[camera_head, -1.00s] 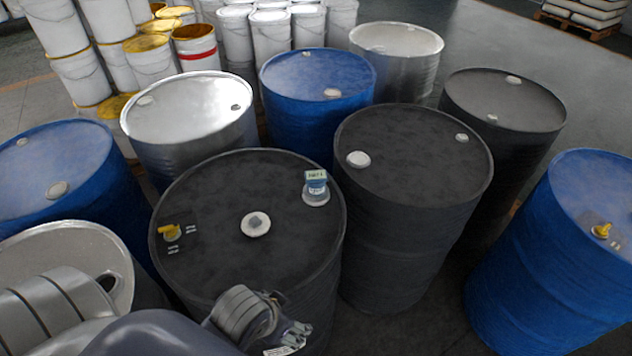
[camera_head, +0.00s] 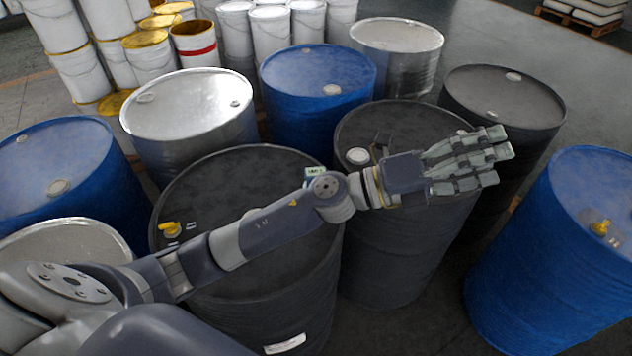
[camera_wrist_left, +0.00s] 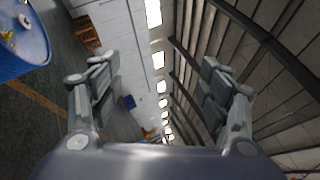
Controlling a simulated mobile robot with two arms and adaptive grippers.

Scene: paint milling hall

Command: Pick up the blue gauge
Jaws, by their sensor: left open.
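The blue gauge (camera_head: 313,172) is on the lid of the near black drum (camera_head: 240,165), towards its right side. My left arm crosses in front of it, so only its pale greenish top shows in the head view. My left gripper (camera_head: 500,160) is open and empty, stretched out beyond the gauge to the right, above the second black drum (camera_head: 385,240). In the left wrist view its fingers (camera_wrist_left: 160,85) are spread apart with nothing between them. The gauge is not seen in the wrist view. My right gripper is in neither view.
A yellow tap (camera_head: 170,229) stands on the near drum's left side. Blue drums (camera_head: 545,260) and silver drums (camera_head: 190,105) stand closely around. A white cap (camera_head: 358,156) is on the second black drum. White buckets (camera_head: 80,75) are stacked at the back left. Open floor lies at the back right.

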